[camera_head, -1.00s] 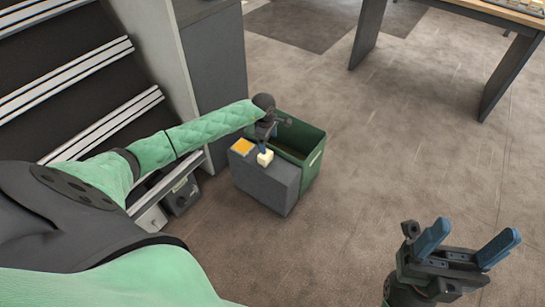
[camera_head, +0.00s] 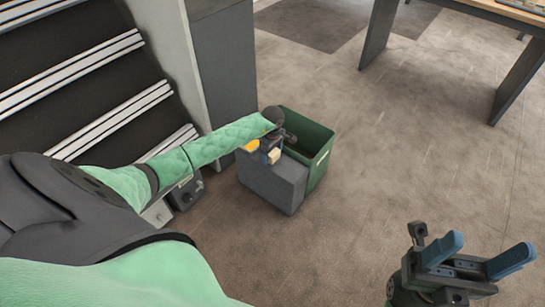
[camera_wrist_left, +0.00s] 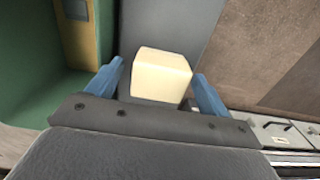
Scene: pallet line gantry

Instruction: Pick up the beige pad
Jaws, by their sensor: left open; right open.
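The beige pad (camera_head: 273,156) is a small cream block on top of a grey box (camera_head: 270,184). It also shows in the left wrist view (camera_wrist_left: 160,76), between the two blue fingers of my left gripper (camera_wrist_left: 159,72), with a gap on each side. In the head view my left gripper (camera_head: 267,150) is low over the box top, right at the pad, and partly covers it. It is open. My right gripper (camera_head: 487,250) is open and empty at the lower right, over the floor and far from the pad.
A green open bin (camera_head: 318,158) stands against the back right of the grey box. An orange-yellow item (camera_head: 251,146) lies on the box near the pad. Dark shelving with pale rails (camera_head: 75,90) rises at the left.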

